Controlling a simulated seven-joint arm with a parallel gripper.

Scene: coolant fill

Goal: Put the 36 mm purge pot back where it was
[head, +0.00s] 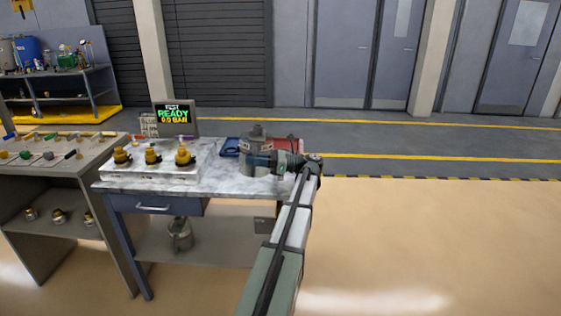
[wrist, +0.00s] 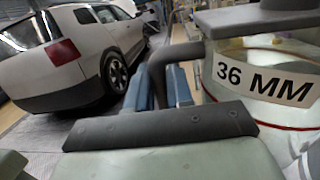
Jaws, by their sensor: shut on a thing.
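The purge pot (head: 257,133) has a grey lid and shows above the right part of the marble-topped bench in the head view. In the wrist view the pot (wrist: 265,82) fills the right side, pale with a red line and a label reading 36 MM. My gripper (head: 274,161) is at the pot's side. In the wrist view its blue-grey fingers (wrist: 160,88) are shut on the pot's dark handle. The pot looks upright. I cannot tell whether its base touches the bench, as the arm hides part of it.
The marble bench (head: 220,185) carries brass-coloured fittings (head: 153,156), a READY 0.0 BAR display (head: 174,115), a blue tray (head: 230,147) and a red object (head: 287,143). Another pot (head: 180,233) stands on its lower shelf. A grey bench (head: 50,170) with tools adjoins at left. Floor at right is clear.

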